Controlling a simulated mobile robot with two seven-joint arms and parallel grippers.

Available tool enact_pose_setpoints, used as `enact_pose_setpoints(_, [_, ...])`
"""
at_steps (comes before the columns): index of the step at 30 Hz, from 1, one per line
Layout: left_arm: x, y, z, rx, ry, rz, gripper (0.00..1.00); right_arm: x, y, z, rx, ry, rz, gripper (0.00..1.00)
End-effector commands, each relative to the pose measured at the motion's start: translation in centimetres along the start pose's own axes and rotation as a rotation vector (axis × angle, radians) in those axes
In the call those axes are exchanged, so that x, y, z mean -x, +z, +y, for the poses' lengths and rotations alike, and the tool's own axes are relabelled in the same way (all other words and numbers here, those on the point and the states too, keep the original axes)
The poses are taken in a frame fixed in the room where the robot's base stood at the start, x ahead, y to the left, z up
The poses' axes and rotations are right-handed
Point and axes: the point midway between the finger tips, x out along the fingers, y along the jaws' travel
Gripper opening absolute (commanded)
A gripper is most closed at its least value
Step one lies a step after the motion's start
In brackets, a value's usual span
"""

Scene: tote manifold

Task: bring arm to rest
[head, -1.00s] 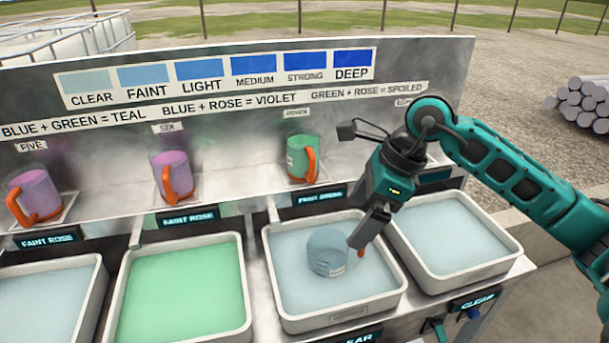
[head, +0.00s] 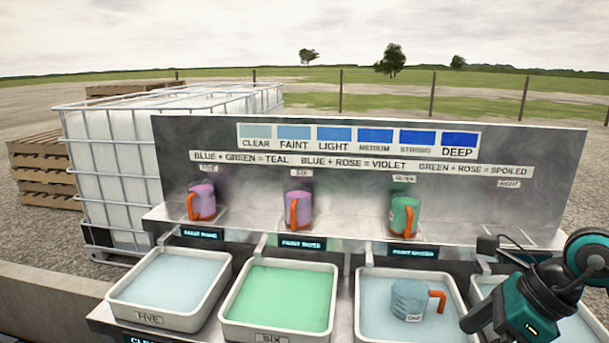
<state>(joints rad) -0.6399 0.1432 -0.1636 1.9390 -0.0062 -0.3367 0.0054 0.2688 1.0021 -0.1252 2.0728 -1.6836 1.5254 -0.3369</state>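My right arm comes in at the lower right. Its gripper (head: 472,322) points down-left beside the third tote (head: 366,318); the finger gap does not show, so I cannot tell if it is open. A blue-grey mug (head: 408,300) with an orange handle stands in the pale blue liquid of that tote, apart from the gripper. My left gripper is not in view.
A tote labelled FIVE (head: 149,318) holds pale blue liquid; one labelled SIX (head: 272,337) holds green. A fourth tote (head: 480,284) is partly hidden by my arm. Two pink mugs (head: 204,204) (head: 303,210) and a green mug (head: 401,216) stand on the shelf.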

Motion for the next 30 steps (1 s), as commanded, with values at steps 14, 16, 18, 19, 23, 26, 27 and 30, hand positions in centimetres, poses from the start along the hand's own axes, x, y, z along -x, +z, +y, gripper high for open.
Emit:
enact_pose_setpoints(14, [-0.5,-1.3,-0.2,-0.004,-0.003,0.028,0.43,-5.9,9.0,5.7,-1.273,0.896,-1.059,1.0])
enact_pose_setpoints(16, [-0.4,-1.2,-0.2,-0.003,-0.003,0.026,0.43,-7.5,7.1,3.9,-1.587,0.962,-1.158,1.0])
enact_pose_setpoints(18, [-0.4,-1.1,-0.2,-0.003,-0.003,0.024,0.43,-10.0,4.2,2.6,-1.925,0.998,-1.228,1.0])
enact_pose_setpoints(19, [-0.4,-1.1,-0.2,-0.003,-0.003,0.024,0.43,-11.4,2.7,2.3,-2.075,1.004,-1.247,1.0])
enact_pose_setpoints(23, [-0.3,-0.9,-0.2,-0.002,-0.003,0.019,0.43,-17.4,-4.0,3.3,-2.668,0.967,-1.249,1.0])
enact_pose_setpoints(26, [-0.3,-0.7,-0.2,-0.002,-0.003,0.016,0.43,-20.8,-7.6,5.5,2.626,-0.798,1.05,1.0])
enact_pose_setpoints(27, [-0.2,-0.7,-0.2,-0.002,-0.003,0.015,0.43,-21.8,-8.6,6.3,2.591,-0.741,0.981,1.0])
enact_pose_setpoints(30, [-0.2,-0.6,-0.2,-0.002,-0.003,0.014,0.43,-23.5,-10.3,8.0,2.526,-0.649,0.866,1.0])
